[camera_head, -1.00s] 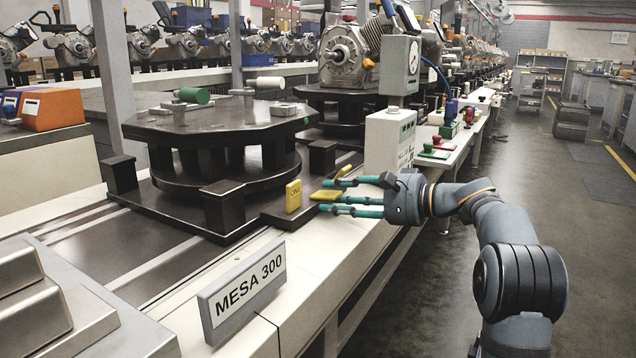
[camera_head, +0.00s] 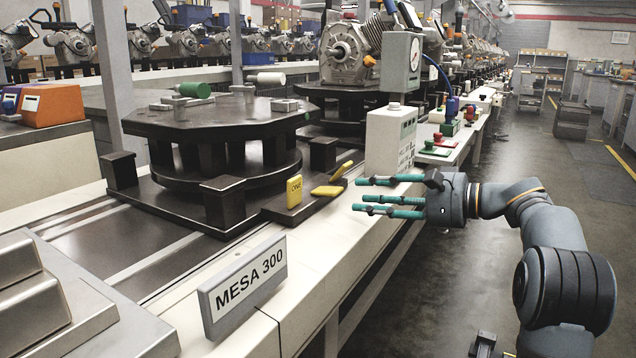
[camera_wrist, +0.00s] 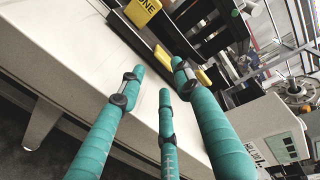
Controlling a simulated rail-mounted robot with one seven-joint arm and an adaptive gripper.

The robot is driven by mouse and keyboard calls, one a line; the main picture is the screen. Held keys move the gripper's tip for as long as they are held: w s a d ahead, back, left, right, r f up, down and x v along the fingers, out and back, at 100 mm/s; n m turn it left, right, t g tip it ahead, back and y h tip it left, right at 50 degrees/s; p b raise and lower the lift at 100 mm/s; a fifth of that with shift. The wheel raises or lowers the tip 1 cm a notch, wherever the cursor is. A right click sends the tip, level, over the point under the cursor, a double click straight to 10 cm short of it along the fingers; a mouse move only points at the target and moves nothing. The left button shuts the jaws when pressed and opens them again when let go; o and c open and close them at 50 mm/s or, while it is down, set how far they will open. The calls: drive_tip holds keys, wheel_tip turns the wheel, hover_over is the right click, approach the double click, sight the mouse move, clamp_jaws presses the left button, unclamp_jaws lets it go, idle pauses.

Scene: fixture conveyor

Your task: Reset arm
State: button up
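My gripper (camera_head: 392,193) is open and empty, its teal fingers spread and pointing left over the front edge of the conveyor. In the wrist view its fingers (camera_wrist: 150,100) also show apart with nothing between them. A yellow tag marked "ONE" (camera_head: 294,191) stands upright on the dark fixture base, left of my fingertips and apart from them. A second yellow tag (camera_head: 326,191) lies flat beside it, and a third (camera_head: 341,170) leans behind. The upright tag also shows at the top of the wrist view (camera_wrist: 143,10).
A dark octagonal fixture table (camera_head: 215,128) stands on the conveyor at left. A "MESA 300" sign (camera_head: 243,285) stands on the front ledge. A white control box (camera_head: 390,140) with a gauge above is close behind my gripper. The aisle floor (camera_head: 455,290) at right is open.

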sight(340, 190)
drive_tip(key=x, duration=0.7)
drive_tip(key=shift+w+a, duration=0.1)
drive_tip(key=shift+w, duration=0.05)
drive_tip(key=shift+w+r+p, duration=0.15)
drive_tip(key=shift+r+p, duration=0.4)
drive_tip(key=shift+p, duration=0.45)
drive_tip(key=shift+r+g+h+p, duration=0.2)
drive_tip(key=shift+g+h+p, duration=0.15)
drive_tip(key=shift+p, duration=0.9)
drive_tip(key=shift+a+f+h+p, duration=0.15)
drive_tip(key=shift+h+p, duration=0.2)
drive_tip(key=shift+p, duration=0.55)
drive_tip(key=shift+f, duration=0.15)
